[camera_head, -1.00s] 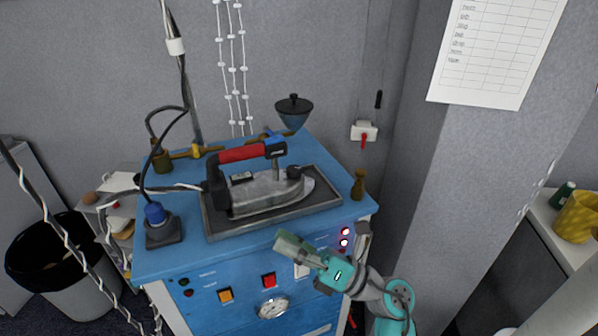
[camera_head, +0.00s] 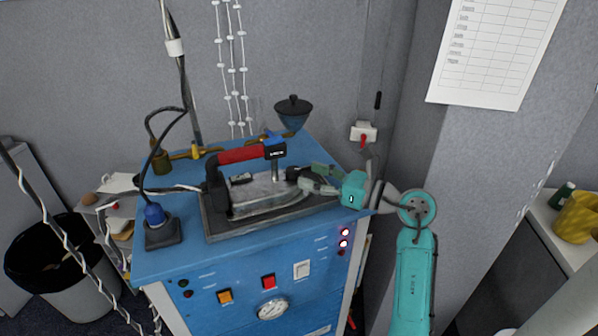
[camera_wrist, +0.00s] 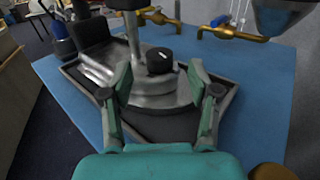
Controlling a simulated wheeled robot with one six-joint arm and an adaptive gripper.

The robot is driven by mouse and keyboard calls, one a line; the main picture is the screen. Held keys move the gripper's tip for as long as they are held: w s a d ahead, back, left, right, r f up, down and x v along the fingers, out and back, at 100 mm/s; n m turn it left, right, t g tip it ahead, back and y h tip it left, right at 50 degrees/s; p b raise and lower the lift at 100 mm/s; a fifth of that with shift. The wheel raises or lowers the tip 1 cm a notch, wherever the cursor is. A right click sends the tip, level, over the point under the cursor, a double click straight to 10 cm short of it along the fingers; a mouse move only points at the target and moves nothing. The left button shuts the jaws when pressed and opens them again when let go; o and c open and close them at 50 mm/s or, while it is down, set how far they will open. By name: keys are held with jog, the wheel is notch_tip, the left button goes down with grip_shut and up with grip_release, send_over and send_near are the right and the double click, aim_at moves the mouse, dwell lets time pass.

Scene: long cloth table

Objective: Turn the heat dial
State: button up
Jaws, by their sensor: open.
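The heat dial (camera_wrist: 160,61) is a black round knob with a white mark, on top of the iron near its tip. In the head view the dial (camera_head: 293,173) is partly beside my gripper's fingers. The steam iron (camera_head: 262,191) has a grey metal body and a red and black handle, and rests in a dark tray (camera_head: 225,231). My gripper (camera_head: 312,178) is at the iron's right end. In the wrist view my gripper (camera_wrist: 160,84) is open, one finger on each side of the dial, with gaps visible; contact cannot be told.
The blue cabinet (camera_head: 235,262) carries the tray, with buttons and a gauge on its front. The blue top right of the tray is clear.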

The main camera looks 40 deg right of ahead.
aim_at(300, 172)
jog(key=shift+x, duration=1.95)
grip_shut()
